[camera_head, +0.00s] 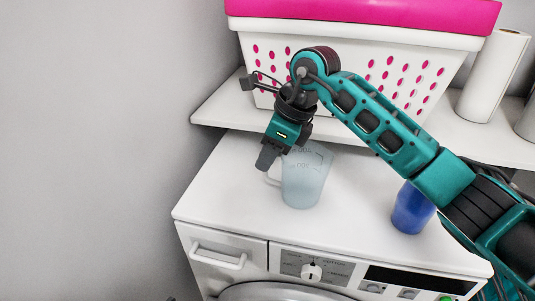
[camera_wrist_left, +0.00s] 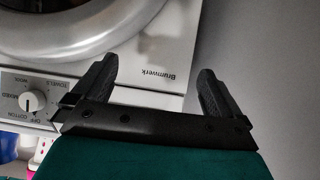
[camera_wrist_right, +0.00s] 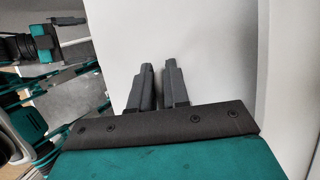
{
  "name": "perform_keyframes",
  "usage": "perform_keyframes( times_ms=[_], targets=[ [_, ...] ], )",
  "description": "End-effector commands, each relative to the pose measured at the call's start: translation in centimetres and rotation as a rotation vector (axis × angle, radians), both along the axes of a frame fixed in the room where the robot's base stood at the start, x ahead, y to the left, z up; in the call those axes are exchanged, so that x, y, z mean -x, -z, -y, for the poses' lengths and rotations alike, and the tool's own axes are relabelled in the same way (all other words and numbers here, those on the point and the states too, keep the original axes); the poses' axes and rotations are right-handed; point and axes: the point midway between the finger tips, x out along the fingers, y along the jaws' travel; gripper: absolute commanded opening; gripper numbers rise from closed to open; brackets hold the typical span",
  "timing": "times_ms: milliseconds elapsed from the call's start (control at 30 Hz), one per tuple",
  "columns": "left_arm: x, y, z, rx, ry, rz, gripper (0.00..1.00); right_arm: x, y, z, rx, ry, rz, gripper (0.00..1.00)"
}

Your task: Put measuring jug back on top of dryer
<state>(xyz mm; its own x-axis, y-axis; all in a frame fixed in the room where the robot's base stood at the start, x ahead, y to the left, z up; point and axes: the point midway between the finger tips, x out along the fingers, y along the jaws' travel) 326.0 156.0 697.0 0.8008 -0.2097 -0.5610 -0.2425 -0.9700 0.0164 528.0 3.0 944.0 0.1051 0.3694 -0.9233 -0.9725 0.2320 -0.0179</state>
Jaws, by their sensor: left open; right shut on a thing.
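The measuring jug (camera_head: 307,180) is a translucent pale blue jug with printed markings. It is upright at the top of the white dryer (camera_head: 240,200), towards the back; I cannot tell whether its base touches the surface. My right gripper (camera_head: 266,160) comes down at the jug's left side and is shut on its handle. In the right wrist view its fingers (camera_wrist_right: 157,78) are close together, and the jug cannot be made out there. My left gripper (camera_wrist_left: 157,68) is open and empty in front of the dryer; it is outside the head view.
A blue cup (camera_head: 411,208) stands on the dryer to the right, beneath my right arm. A shelf (camera_head: 215,108) behind holds a white basket (camera_head: 350,40) with a pink top and a paper roll (camera_head: 492,75). The dryer top's left front is clear.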

Motion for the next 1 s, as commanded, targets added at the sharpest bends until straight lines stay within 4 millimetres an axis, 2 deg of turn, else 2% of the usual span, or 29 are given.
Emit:
perform_keyframes(
  times_ms=[300, 333, 600, 833, 1000],
  targets=[
    [-0.1, 0.3, 0.0, 0.001, 0.001, 0.001, 1.00, 0.0, 0.3, 0.0, -0.001, -0.001, 0.002, 0.00],
    [-0.1, 0.2, 0.0, 0.001, 0.001, 0.001, 1.00, 0.0, 0.2, 0.0, -0.002, -0.001, 0.001, 0.18],
    [-0.1, 0.1, 0.0, 0.001, 0.001, 0.002, 1.00, 0.0, 0.2, 0.0, -0.001, -0.001, 0.001, 0.41],
    [-0.1, -0.1, 0.1, 0.001, 0.001, 0.003, 1.00, 0.0, 0.0, 0.0, -0.001, -0.001, 0.001, 0.41],
    [-0.2, -0.4, 0.0, 0.002, 0.000, 0.010, 1.00, 0.0, -1.5, 0.5, -0.002, 0.000, 0.005, 0.41]
  ],
)
